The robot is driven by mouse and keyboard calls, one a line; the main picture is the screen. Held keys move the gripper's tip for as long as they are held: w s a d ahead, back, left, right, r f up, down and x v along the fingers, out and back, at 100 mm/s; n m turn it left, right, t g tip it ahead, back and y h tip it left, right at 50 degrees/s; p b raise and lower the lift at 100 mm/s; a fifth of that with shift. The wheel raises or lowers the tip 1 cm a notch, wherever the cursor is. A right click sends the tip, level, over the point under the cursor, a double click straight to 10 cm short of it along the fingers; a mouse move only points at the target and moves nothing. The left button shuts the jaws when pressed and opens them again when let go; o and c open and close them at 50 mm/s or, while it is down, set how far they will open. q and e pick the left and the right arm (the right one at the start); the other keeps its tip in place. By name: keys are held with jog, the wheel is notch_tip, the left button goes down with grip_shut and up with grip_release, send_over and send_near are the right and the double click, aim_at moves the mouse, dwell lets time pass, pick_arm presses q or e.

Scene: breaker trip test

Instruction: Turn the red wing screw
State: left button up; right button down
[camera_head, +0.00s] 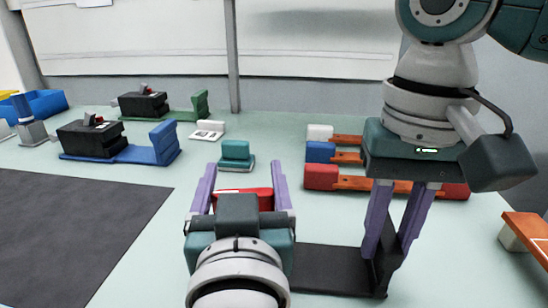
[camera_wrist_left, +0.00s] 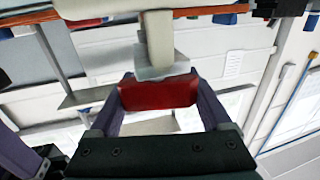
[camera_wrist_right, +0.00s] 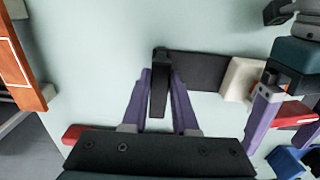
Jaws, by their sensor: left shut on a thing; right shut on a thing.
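A red wing piece (camera_head: 262,197), apparently the red wing screw, sits between the purple fingers of my left gripper (camera_head: 244,180), which is shut on it. In the left wrist view the red piece (camera_wrist_left: 158,93) spans the fingers, with a pale shaft and block (camera_wrist_left: 158,45) beyond it. My right gripper (camera_head: 388,252) points down and is shut on the upright plate of a black bracket (camera_head: 325,258). In the right wrist view the plate (camera_wrist_right: 159,90) stands between the fingertips, and a white block (camera_wrist_right: 243,80) is at the bracket's other end. Part of the screw is hidden by my left gripper.
Several blocks with orange bars, including a red one (camera_head: 321,176), lie behind my right gripper. A teal block (camera_head: 235,152) is at the middle. Black devices on a blue bracket (camera_head: 140,153) and a green bracket (camera_head: 200,106) stand left. A dark mat (camera_head: 70,225) lies front left.

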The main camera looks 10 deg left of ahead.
pick_arm(q)
jog(key=shift+m+h, duration=0.3)
jog(key=shift+h, duration=0.2)
jog(key=m+h, duration=0.2)
jog(key=h, duration=0.1)
jog(key=d+m+h, duration=0.1)
jog(key=m+h, duration=0.1)
jog(key=h, duration=0.2)
jog(key=shift+d+r+m, duration=0.1)
jog(key=shift+m, duration=0.3)
jog(key=m+g+h, duration=0.1)
jog(key=m+h, duration=0.1)
jog(key=h, duration=0.1)
jog(key=d+m+g+h, duration=0.1)
jog(key=m+h, duration=0.1)
jog(key=shift+s+d+r+g+h, duration=0.1)
jog(key=shift+s+d+g+h, duration=0.1)
jog(key=shift+g+h, duration=0.15)
jog(key=shift+s+d+m+g+h, duration=0.1)
jog(key=shift+d+m+g+h, duration=0.05)
jog(key=shift+m+g+h, duration=0.7)
jog(key=shift+s+h, duration=0.1)
jog(key=shift+h, duration=0.2)
jog(key=o, duration=1.2)
